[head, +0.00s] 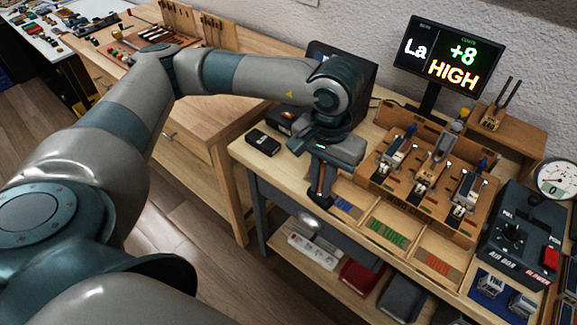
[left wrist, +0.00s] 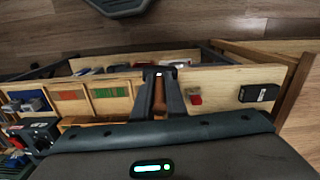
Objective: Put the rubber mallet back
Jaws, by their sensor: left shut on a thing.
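My left gripper (head: 322,185) points down at the front left part of the workbench, beside the piano action model. In the left wrist view its two dark fingers (left wrist: 161,95) are shut on a narrow brown piece (left wrist: 159,103), which looks like the handle of the rubber mallet. The mallet's head cannot be made out, as the fingers and gripper body cover most of it. My right gripper is not in view.
The wooden piano action (head: 415,180) stands right of the gripper, behind trays marked blue, green (head: 388,235) and orange. A black box (head: 263,142) lies left. A display (head: 440,55) reads "La +8 HIGH". A control box (head: 518,235) stands right.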

